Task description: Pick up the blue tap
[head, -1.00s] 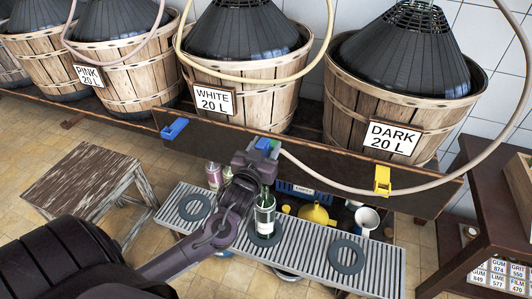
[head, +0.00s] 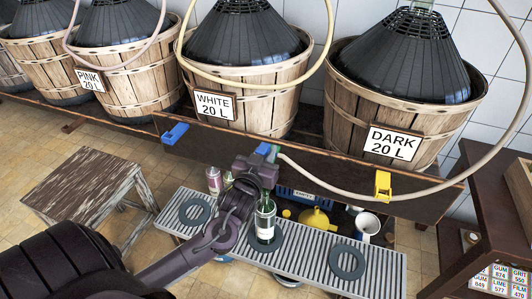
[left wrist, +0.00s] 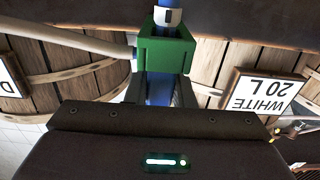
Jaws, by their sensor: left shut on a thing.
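The blue tap (left wrist: 158,88) is between the fingers of my left gripper (left wrist: 160,95) in the left wrist view. Its upper part, with a white band, shows above a green holder (left wrist: 166,52). The tap appears still within this holder. In the head view my left gripper (head: 262,165) is at the wooden rail's front, shut on the tap (head: 263,149), with the green holder (head: 273,153) beside it. A pale hose (head: 330,186) runs from there to the right. The gripper hides much of the tap. My right gripper is not in view.
The rail (head: 330,180) also carries a blue holder (head: 175,133) and a yellow holder (head: 383,184). Below, a slatted grey rack (head: 310,256) holds a green bottle (head: 265,220) close under my left gripper. A yellow funnel (head: 315,219) and a white jug (head: 368,223) stand behind the rack.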

